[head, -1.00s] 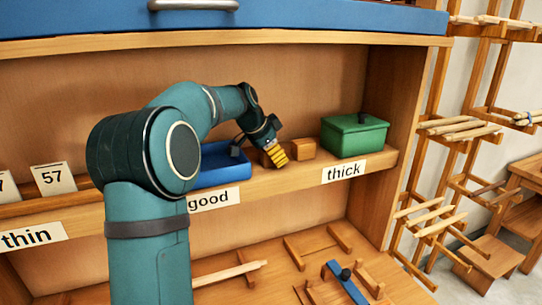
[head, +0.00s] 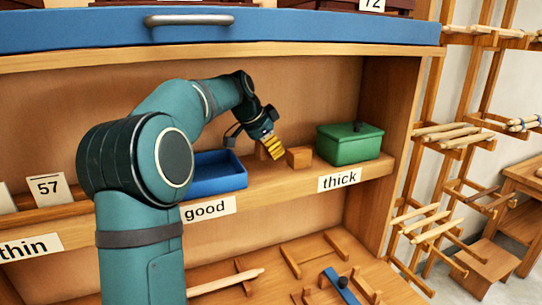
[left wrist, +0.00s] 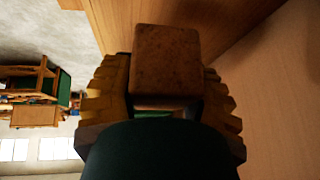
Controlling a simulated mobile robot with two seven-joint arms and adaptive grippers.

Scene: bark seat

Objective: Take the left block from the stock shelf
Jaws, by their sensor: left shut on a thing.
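My left gripper (head: 272,147), with yellow fingers, is shut on the left wooden block (head: 261,152). In the head view the fingers hide much of this block, and it appears slightly above the shelf. In the left wrist view the brown block (left wrist: 167,62) sits between the two ridged fingers (left wrist: 166,98). A second wooden block (head: 299,157) rests on the stock shelf (head: 285,182) just to the right of the gripper, between it and the green box. My right gripper is in neither view.
A blue tray (head: 218,184) is left of the gripper on the shelf, and a lidded green box (head: 349,145) is to the right. A blue-fronted board (head: 300,28) runs overhead. A lower bench (head: 300,262) holds wooden pieces.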

